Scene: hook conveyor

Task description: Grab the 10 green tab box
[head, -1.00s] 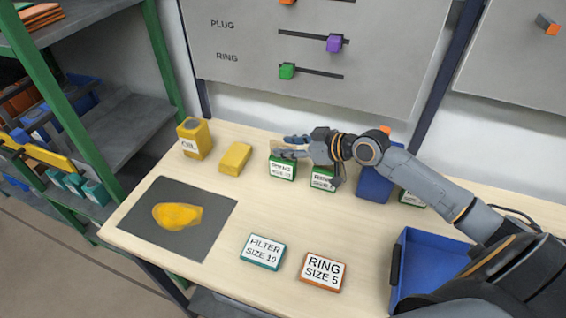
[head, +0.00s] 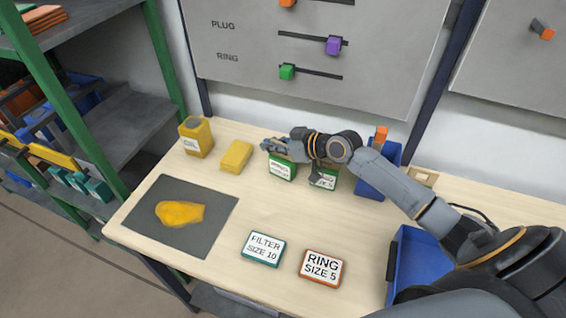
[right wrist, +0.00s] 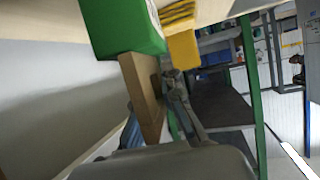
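A green box (head: 282,170) with a white label stands toward the back of the table; its label is too small to read surely. A second green-sided labelled box (head: 323,177) stands to its right, partly hidden by my right arm. My right gripper (head: 270,145) is just above and behind the left green box, fingers pointing left. In the right wrist view a green box (right wrist: 120,22) is at the top, with a tan block (right wrist: 142,95) below it beside my finger. I cannot tell whether the fingers are open or touch anything. My left gripper is out of view.
A yellow block (head: 236,157) and a yellow container (head: 196,138) stand left of the green boxes. A blue bin (head: 372,183) stands to the right. A teal-edged box (head: 264,250) and an orange-edged box (head: 322,268) lie in front. A grey mat (head: 150,224) holds a yellow piece.

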